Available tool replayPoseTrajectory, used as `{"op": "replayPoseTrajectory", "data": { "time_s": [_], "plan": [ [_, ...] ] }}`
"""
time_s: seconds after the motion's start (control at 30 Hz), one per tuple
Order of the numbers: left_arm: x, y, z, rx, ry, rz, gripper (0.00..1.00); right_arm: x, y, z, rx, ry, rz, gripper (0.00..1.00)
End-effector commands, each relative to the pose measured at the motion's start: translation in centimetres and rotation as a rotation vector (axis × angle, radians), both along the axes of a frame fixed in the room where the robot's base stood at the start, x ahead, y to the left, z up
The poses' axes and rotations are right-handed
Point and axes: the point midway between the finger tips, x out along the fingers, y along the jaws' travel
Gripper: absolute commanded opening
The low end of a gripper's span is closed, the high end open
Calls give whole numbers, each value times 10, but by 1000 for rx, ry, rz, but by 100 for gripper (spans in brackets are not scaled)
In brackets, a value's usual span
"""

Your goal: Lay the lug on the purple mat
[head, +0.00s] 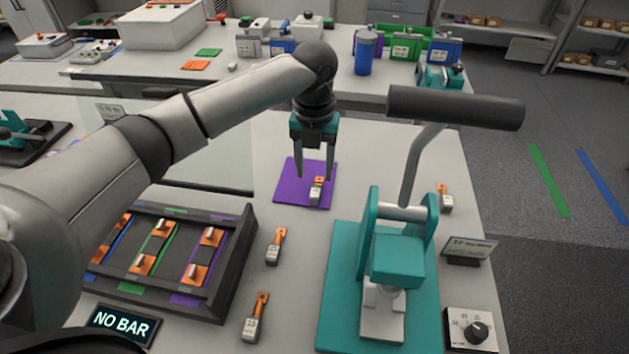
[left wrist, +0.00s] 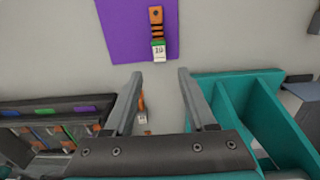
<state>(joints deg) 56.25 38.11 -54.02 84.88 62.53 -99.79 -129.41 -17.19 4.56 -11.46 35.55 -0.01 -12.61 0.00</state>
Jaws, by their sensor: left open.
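An orange lug with a white tag (head: 315,195) lies on the purple mat (head: 290,185), near the mat's right side. In the left wrist view the lug (left wrist: 157,30) lies on the mat (left wrist: 120,30), ahead of the fingertips and apart from them. My left gripper (head: 316,176) is open, pointing down over the mat, with nothing between its fingers (left wrist: 160,75). In the head view its fingers appear on either side of the lug's orange end. My right gripper is not in view.
Other tagged orange lugs lie on the bench (head: 273,250) (head: 254,320) (head: 445,202). A teal lever press (head: 398,258) stands right of the mat. A dark rack (head: 225,270) sits at the left, with a "NO BAR" display (head: 122,323) in front. A dial box (head: 470,330) is at front right.

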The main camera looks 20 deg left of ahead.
Motion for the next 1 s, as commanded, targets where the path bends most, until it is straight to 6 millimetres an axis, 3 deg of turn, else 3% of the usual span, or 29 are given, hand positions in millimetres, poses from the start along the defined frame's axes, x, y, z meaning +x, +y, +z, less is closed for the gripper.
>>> {"op": "replayPoseTrajectory", "data": {
  "time_s": [0.1,0.3,0.87,1.0],
  "plan": [
    [1,0,25,0,-4,-1,56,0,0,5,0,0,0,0],
    [0,0,46,0,-1,0,56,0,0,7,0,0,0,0],
    [0,0,49,0,0,0,56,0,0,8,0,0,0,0],
    [0,0,62,0,0,0,56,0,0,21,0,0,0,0]
  ]
}}
